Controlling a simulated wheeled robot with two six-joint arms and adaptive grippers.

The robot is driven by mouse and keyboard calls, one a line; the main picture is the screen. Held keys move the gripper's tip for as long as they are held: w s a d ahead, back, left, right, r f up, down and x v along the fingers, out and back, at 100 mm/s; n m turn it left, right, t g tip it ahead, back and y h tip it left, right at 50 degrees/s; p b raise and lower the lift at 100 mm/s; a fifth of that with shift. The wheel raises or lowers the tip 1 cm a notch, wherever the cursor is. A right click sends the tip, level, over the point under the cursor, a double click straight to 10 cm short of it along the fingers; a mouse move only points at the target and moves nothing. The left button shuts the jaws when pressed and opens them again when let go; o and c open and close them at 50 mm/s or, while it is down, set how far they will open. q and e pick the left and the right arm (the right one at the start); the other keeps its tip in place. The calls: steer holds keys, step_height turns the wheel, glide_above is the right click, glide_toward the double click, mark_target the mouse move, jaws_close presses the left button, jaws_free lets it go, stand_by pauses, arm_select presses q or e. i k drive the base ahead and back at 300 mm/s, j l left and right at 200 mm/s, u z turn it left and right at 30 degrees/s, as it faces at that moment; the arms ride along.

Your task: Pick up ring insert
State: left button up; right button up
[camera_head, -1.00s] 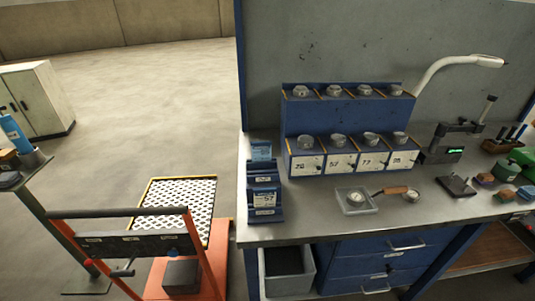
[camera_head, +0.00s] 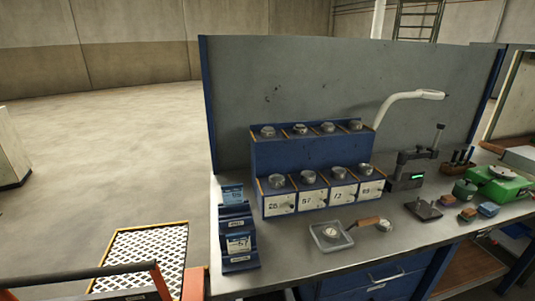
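Several round grey metal pieces sit on a blue two-tier rack (camera_head: 310,155) on the workbench. I cannot tell for certain which is the ring insert. The lower tier has pieces above white number labels, such as the leftmost piece (camera_head: 277,181) and the rightmost piece (camera_head: 365,169). The upper tier holds similar pieces, such as the leftmost one (camera_head: 267,131). A small clear tray (camera_head: 330,236) on the bench front holds a round light piece (camera_head: 333,227). Neither of my grippers shows in the head view.
A blue card holder (camera_head: 238,240) stands left of the rack. An orange cart (camera_head: 193,284) stands at lower left.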

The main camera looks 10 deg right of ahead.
mark_target(386, 225)
steer(key=z, duration=1.25)
